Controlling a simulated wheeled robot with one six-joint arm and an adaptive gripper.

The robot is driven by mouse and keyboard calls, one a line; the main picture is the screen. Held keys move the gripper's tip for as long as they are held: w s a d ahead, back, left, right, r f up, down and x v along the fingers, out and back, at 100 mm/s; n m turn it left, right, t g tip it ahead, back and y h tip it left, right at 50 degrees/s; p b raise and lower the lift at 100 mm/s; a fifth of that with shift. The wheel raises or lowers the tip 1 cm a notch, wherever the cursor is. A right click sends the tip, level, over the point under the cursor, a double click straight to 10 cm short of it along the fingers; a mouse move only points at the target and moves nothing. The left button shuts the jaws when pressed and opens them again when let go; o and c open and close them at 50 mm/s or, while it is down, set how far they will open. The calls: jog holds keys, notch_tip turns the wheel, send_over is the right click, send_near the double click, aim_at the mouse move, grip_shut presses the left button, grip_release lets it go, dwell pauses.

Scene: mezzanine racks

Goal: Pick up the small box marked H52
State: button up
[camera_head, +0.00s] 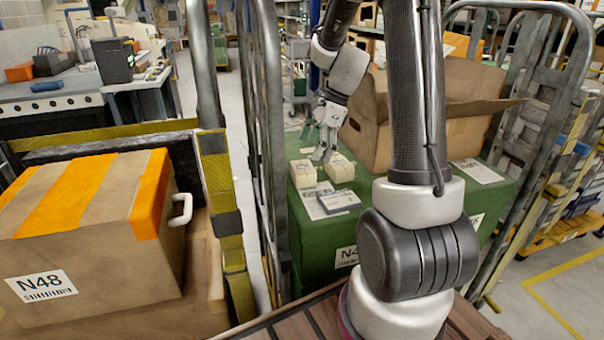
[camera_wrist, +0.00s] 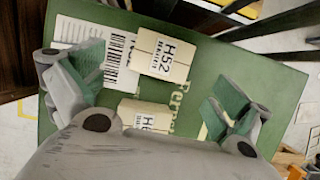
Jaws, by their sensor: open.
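The small box marked H52 (camera_wrist: 165,54) is cream-coloured with a printed label and lies on a green surface in the wrist view. A second small box (camera_wrist: 146,114), its marking partly covered by my gripper, sits just below it there. My gripper (camera_wrist: 158,88) is open and empty, with one green-padded finger on each side of the boxes. In the head view my gripper (camera_head: 319,142) is above two small cream boxes, a left one (camera_head: 303,173) and a right one (camera_head: 340,168). I cannot tell there which is H52.
The green crate top (camera_head: 297,222) also holds a large open cardboard box (camera_head: 470,95), a blue-grey flat item (camera_head: 339,200) and paper sheets. Metal cage rails (camera_head: 268,130) stand on the left. A box marked N48 (camera_head: 90,225) is further left.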

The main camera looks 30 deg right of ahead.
aim_at(305, 166)
jog(key=x, duration=0.7)
jog(key=shift+w+a+f, duration=0.15)
jog(key=shift+f, duration=0.2)
jog(key=c, duration=1.1)
